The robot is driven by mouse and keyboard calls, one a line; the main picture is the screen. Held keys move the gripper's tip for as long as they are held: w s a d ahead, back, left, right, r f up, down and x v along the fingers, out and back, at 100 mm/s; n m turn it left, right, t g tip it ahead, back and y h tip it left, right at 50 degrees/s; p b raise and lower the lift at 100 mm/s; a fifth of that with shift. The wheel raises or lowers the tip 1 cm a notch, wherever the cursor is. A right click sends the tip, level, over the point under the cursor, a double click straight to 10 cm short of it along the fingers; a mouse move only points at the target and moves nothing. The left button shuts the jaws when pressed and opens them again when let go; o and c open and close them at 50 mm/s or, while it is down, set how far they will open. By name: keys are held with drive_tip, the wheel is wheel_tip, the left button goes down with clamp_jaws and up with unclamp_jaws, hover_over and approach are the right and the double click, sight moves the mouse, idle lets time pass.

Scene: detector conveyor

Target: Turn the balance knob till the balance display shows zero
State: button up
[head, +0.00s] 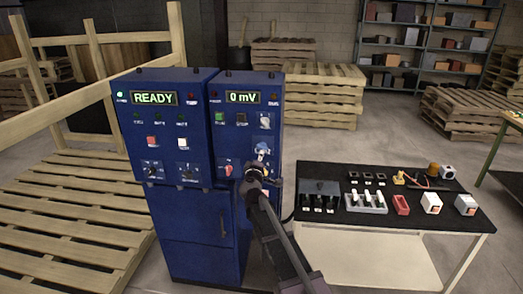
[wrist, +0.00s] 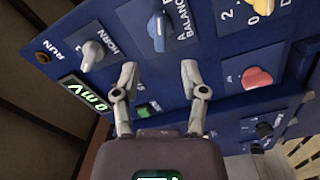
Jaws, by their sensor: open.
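The balance display (head: 242,97) on the right blue cabinet reads 0 mV; it also shows sideways in the wrist view (wrist: 84,96). The balance knob (wrist: 158,27) is blue, with BALANCE lettered beside it. In the head view a blue knob (head: 262,148) shows just above my gripper. My gripper (wrist: 159,72) is open and empty, its two fingers spread. In the wrist view the knob lies beyond the fingertips, roughly in line with the gap between them, and the fingers appear clear of it. In the head view my gripper (head: 256,172) is in front of the panel and hides part of it.
A grey HORN knob (wrist: 93,54), a red knob (wrist: 257,78) and a green button (wrist: 148,109) surround the balance knob. The left cabinet's display (head: 154,98) reads READY. A black-topped table (head: 330,222) with small parts stands at right; pallets (head: 70,215) lie at left.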

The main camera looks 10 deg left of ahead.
sight(262, 149)
drive_tip(key=shift+w+d, duration=0.2)
drive_tip(key=shift+w, duration=3.8)
clamp_jaws()
